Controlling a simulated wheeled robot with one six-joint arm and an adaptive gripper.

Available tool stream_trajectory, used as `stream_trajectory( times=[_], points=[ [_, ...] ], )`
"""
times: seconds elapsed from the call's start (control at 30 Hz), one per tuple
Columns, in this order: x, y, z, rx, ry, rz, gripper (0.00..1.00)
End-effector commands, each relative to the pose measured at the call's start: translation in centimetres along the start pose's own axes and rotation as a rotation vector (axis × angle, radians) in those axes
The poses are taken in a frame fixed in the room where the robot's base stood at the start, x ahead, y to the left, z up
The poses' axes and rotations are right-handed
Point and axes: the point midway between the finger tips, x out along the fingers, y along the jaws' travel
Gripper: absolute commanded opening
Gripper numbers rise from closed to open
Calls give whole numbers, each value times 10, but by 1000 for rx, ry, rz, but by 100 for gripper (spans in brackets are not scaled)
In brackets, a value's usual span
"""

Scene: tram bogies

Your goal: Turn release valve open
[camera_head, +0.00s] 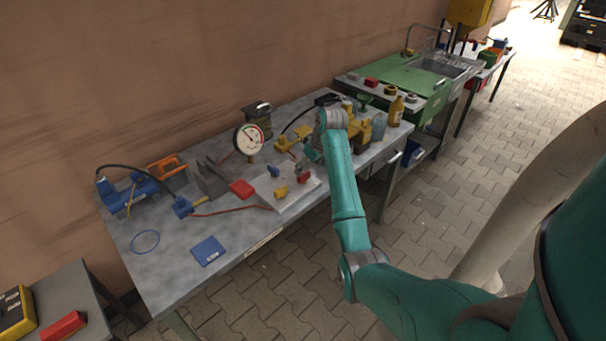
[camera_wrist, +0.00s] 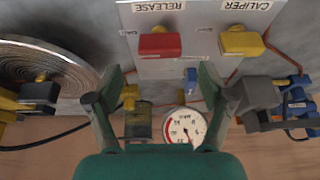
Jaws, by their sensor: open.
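The release valve is a red handle (camera_wrist: 160,44) on a pale panel (camera_wrist: 205,67), beside the upside-down RELEASE label in the wrist view. In the head view the red handle (camera_head: 303,178) sits near the panel's upper right. A yellow handle (camera_wrist: 242,42) beside the CALIPER label and a small blue handle (camera_wrist: 191,75) share the panel. My gripper (camera_wrist: 162,76) is open and empty, its two fingers spread apart. The red handle appears just beyond the fingertips, roughly between them, with no contact visible. In the head view my arm partly hides the gripper.
A dial gauge (camera_head: 249,139) stands behind the panel. A grey vise (camera_head: 212,179) and a loose red block (camera_head: 241,188) lie to its left. A large ridged metal disc (camera_wrist: 42,75) is left in the wrist view. The bench's front left is mostly clear around a blue booklet (camera_head: 208,250).

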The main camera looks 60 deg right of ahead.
Motion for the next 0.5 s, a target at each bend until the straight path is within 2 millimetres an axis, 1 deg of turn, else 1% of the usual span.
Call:
stream_trajectory(
  times=[0.03,0.2,0.3,0.5],
  points=[
    [10,0,0,0,-2,-1,81],
    [35,-1,0,-1,-1,-1,81],
    [45,0,0,-1,0,0,81],
    [54,0,0,-1,1,1,81]
  ],
)
